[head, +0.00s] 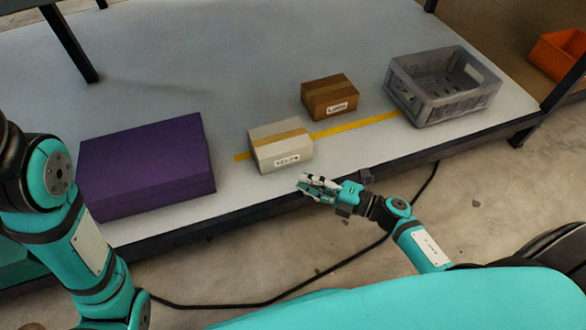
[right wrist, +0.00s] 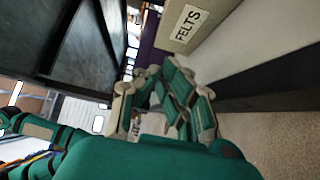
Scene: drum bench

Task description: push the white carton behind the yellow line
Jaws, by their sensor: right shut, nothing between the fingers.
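The white carton (head: 282,147), with a tan tape strip and a label on its front, sits on the grey bench top (head: 190,75). It covers part of the yellow line (head: 355,125), which shows on both sides of it. My right gripper (head: 305,184) is shut and empty, in front of the carton near the bench's front edge, apparently just short of it. In the right wrist view the gripper (right wrist: 168,80) is below the carton (right wrist: 195,22), whose label reads FELTS. My left arm shows at the left, but its gripper is out of view.
A brown labelled box (head: 330,97) stands behind the line, right of the carton. A grey crate (head: 443,86) stands at the right. A large purple box (head: 146,167) lies at the left. The bench top behind the carton is clear.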

